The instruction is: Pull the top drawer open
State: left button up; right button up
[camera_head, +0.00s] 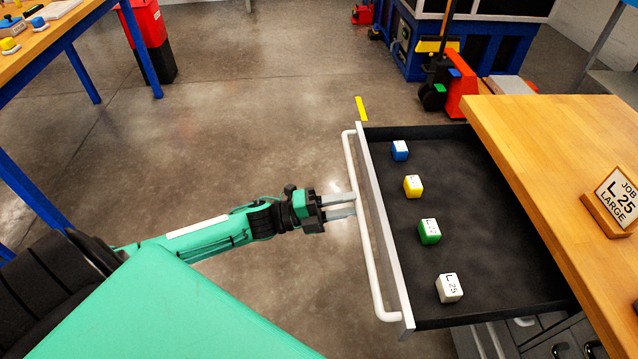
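The top drawer (478,262) stands pulled well out from under the wooden worktop, its dark interior showing. Its long white bar handle (371,258) runs along the front panel. My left gripper (353,205) reaches in from the left with its two pale fingers at the middle of the handle, and looks shut on the bar. The exact contact at the fingertips is small and hard to see. My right gripper is not in view.
In the drawer lie a blue block (400,150), a yellow block (413,186), a green block (429,231) and a white block (449,288). A sign reading JOB L 25 LARGE (618,198) stands on the worktop (545,150). Open floor (250,120) lies left of the drawer.

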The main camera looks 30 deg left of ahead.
pick_arm(q)
jog(key=v, duration=1.3)
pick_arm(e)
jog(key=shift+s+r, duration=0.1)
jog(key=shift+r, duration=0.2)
